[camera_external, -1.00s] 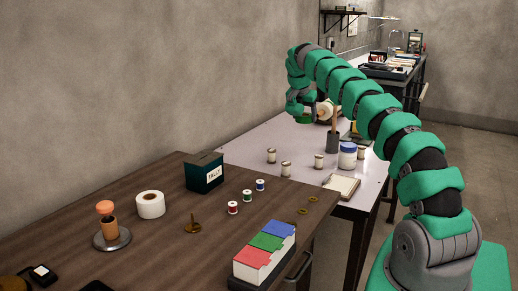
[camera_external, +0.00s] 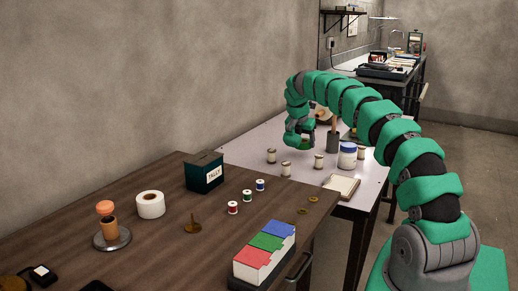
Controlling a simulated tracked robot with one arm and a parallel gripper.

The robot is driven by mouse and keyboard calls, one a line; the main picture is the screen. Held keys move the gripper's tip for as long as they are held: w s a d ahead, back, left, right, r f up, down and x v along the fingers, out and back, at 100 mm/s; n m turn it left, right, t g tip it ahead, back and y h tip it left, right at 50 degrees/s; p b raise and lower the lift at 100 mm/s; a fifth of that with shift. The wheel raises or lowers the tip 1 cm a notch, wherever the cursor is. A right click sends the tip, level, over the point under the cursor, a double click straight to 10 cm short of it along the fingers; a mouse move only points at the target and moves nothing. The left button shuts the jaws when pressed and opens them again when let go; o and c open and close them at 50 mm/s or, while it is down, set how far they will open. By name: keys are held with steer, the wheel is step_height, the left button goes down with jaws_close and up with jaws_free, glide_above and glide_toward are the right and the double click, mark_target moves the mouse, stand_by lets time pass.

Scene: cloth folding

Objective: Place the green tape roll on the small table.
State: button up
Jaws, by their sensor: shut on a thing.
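The roll is partly hidden by my green-shelled wrist. I cannot tell whether the roll touches the table top or hangs just above it.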

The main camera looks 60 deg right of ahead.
mark_target(303, 155)
step_height(303, 155, down, 4)
steer(key=shift+r+b, duration=0.1)
steer(key=shift+b, duration=0.25)
steer(key=o, duration=1.1)
